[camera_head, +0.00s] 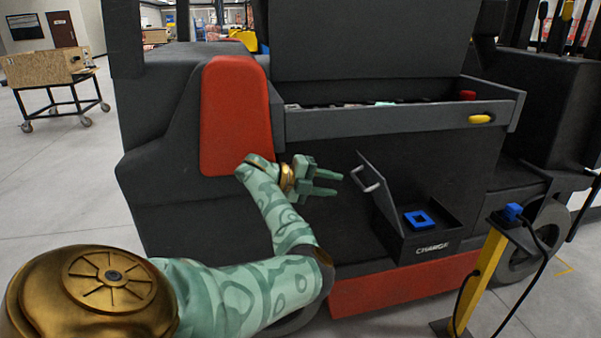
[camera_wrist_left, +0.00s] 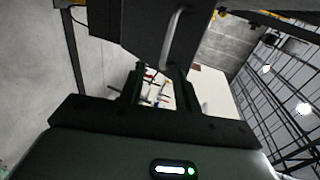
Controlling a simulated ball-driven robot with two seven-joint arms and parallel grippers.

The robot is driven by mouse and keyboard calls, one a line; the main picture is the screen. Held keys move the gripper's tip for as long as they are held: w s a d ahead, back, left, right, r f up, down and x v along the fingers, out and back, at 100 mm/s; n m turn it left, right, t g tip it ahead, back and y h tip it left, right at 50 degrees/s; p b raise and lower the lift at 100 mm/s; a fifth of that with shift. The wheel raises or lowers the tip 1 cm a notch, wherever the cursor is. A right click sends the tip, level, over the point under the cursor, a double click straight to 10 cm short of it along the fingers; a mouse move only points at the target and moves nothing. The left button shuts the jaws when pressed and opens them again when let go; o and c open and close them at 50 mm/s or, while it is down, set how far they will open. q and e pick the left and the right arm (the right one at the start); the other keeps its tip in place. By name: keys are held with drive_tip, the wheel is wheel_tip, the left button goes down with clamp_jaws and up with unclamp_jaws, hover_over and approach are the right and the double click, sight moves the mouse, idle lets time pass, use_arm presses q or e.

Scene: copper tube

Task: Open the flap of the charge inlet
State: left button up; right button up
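The charge inlet is a dark box labelled CHARGE (camera_head: 432,247) low on the vehicle's side, with a blue square socket (camera_head: 409,219) inside. Its dark flap (camera_head: 382,200) stands raised, tilted up at the box's left side. A pale bar handle (camera_head: 366,186) is on the flap's left face. My left gripper (camera_head: 338,183) is open and empty, just left of the handle and apart from it, fingers pointing at it. In the left wrist view the flap (camera_wrist_left: 130,28) and handle (camera_wrist_left: 173,40) are beyond the open fingers (camera_wrist_left: 158,85). My right gripper is not in view.
An open drawer (camera_head: 400,119) with a yellow handle (camera_head: 480,119) juts out above the inlet. A yellow post (camera_head: 484,272) with a blue connector (camera_head: 512,211) and black cable stands at the right. A red panel (camera_head: 230,115) is left of my gripper.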

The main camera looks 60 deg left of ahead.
use_arm(q)
drive_tip(key=p+v, duration=0.2)
drive_tip(key=v, duration=0.5)
drive_tip(key=shift+s, duration=0.35)
